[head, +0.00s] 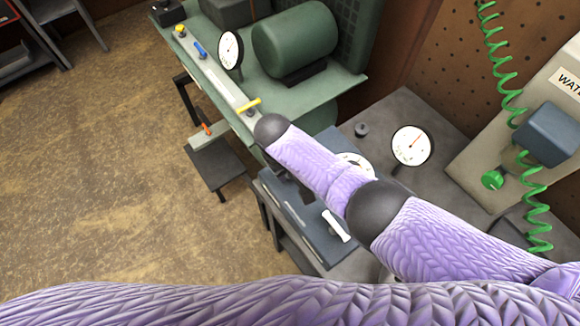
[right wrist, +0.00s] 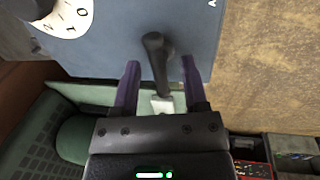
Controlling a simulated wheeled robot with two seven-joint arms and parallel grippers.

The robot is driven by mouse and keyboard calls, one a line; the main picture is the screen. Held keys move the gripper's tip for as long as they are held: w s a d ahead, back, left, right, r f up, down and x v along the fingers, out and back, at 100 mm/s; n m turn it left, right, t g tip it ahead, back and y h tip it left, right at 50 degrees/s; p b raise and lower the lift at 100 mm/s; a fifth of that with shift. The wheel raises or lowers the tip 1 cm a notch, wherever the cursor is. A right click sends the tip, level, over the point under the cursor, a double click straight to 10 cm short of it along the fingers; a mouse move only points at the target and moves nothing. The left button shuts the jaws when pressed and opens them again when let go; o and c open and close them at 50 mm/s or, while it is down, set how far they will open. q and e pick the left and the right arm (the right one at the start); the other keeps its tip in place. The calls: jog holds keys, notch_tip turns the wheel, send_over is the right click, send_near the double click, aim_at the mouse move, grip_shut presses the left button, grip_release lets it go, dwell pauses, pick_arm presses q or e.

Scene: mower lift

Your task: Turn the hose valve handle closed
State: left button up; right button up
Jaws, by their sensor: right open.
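In the right wrist view, a dark lever handle (right wrist: 155,60) stands out from a blue-grey panel (right wrist: 110,45). My right gripper (right wrist: 160,66) is open, with one purple finger on each side of the lever in the picture. I cannot tell whether they touch it. A light piece (right wrist: 162,104) shows below the lever, close to the gripper body. In the head view my right arm crosses the blue-grey unit (head: 298,222), and its gripper is not clearly visible. A white handle (head: 336,226) shows on that unit. Which handle belongs to the hose valve is unclear. My left gripper is not in view.
A green bench (head: 330,88) with a tank, gauge and coloured levers stands at the back. A grey table (head: 400,105) carries a gauge (head: 411,146). A green coiled hose (head: 538,205) hangs by a green knob (head: 493,180) on the right.

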pick_arm(q)
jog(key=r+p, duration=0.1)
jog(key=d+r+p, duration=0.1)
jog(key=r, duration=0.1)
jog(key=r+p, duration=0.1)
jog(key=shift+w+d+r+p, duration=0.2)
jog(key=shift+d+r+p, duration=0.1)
jog(key=shift+p, duration=0.1)
pick_arm(e)
notch_tip(320, 180, up, 9)
jog(key=s+a, duration=0.1)
jog(key=shift+a, duration=0.2)
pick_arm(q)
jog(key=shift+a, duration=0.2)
